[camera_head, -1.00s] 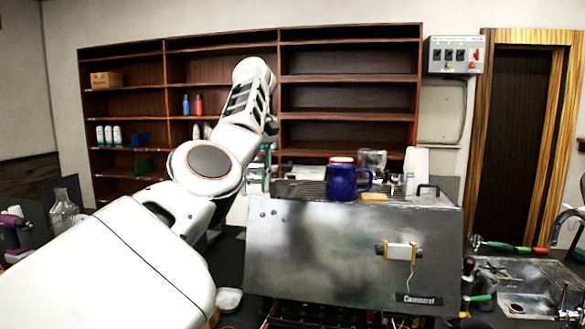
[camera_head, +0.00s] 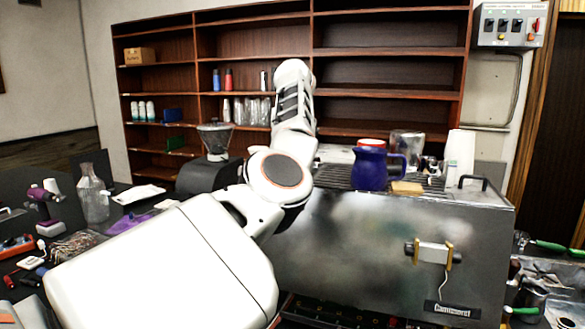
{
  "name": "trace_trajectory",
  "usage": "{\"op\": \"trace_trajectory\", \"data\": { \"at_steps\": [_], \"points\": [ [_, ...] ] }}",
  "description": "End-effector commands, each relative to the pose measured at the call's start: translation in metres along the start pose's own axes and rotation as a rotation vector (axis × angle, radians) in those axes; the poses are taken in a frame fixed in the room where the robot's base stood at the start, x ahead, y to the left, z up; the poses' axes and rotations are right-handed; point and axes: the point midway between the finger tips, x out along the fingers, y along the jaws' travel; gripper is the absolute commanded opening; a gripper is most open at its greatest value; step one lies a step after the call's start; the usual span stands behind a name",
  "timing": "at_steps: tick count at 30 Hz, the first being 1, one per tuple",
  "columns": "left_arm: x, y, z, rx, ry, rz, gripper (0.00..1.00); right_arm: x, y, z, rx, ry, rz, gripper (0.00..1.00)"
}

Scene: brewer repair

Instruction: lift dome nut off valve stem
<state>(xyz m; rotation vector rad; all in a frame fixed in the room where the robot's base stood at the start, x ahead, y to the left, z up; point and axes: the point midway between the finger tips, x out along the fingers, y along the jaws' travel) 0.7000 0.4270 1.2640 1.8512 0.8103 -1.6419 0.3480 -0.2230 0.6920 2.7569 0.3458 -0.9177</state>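I cannot make out the dome nut or the valve stem in this view. The steel brewer or coffee machine body (camera_head: 385,245) stands at the centre right, with a nameplate at its lower right. My white left arm comes in from the lower left and rises in front of the machine's left end. Its far links point up, and neither of my grippers shows. The arm hides the left part of the machine and whatever lies behind it.
A blue pitcher (camera_head: 369,168), a tan block (camera_head: 407,188) and a white cup stack (camera_head: 459,158) stand on the machine's top. A glass bottle (camera_head: 95,198), a purple drill (camera_head: 42,207) and cables (camera_head: 75,246) crowd the left bench. Wooden shelves (camera_head: 385,60) line the back wall.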

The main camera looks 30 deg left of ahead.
Motion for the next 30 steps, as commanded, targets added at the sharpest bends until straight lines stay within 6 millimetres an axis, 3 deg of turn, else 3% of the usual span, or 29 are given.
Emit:
{"op": "trace_trajectory", "data": {
  "at_steps": [6,14,17,18,30],
  "points": [
    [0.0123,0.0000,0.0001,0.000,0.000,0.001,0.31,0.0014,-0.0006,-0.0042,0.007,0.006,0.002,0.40],
    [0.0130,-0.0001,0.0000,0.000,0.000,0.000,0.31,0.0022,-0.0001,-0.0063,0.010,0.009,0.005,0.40],
    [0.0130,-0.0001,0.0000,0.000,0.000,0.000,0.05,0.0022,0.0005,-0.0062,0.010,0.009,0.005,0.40],
    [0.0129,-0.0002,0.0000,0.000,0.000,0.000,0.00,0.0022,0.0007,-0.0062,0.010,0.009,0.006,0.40],
    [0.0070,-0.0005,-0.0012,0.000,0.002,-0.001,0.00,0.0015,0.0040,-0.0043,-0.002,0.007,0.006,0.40]
  ]
}}
